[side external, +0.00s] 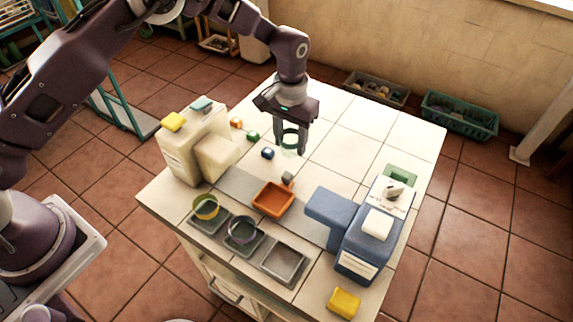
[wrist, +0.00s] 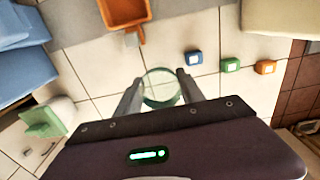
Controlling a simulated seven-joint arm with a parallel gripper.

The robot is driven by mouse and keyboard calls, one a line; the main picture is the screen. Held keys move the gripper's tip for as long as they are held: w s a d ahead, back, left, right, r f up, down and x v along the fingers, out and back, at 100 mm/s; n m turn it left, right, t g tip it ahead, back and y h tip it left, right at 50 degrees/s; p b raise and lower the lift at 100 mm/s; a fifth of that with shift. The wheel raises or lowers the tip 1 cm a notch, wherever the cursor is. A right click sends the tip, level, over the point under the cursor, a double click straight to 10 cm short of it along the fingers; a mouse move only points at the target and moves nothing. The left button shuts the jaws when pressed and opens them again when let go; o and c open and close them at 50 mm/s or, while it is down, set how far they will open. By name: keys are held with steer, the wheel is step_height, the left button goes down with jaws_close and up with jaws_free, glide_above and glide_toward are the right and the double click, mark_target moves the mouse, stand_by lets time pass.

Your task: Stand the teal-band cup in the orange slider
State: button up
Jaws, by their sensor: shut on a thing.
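The teal-band cup (side external: 290,143) is clear with a teal-green band. My gripper (side external: 290,148) is shut on it, one finger on each side, over the tiled top behind the orange slider. The cup also shows between the fingertips in the wrist view (wrist: 161,86). I cannot tell how far its base is above the tiles. The orange slider (side external: 272,198) is a shallow open tray with a grey knob (side external: 288,178) at its back; it looks empty and is apart from the cup. It shows at the top of the wrist view (wrist: 124,10).
A blue machine (side external: 360,235) stands right of the slider, a cream dispenser (side external: 185,155) left. Grey trays (side external: 285,263) line the front; two hold a yellow-band cup (side external: 205,207) and a purple-band cup (side external: 242,230). Small blocks (side external: 267,153) lie left of my gripper. The back right is clear.

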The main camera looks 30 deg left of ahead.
mark_target(290, 154)
steer(key=shift+f, duration=2.25)
steer(key=shift+f, duration=0.1)
steer(key=o, duration=1.3)
step_height(290, 154, up, 12)
steer(key=shift+r, duration=0.15)
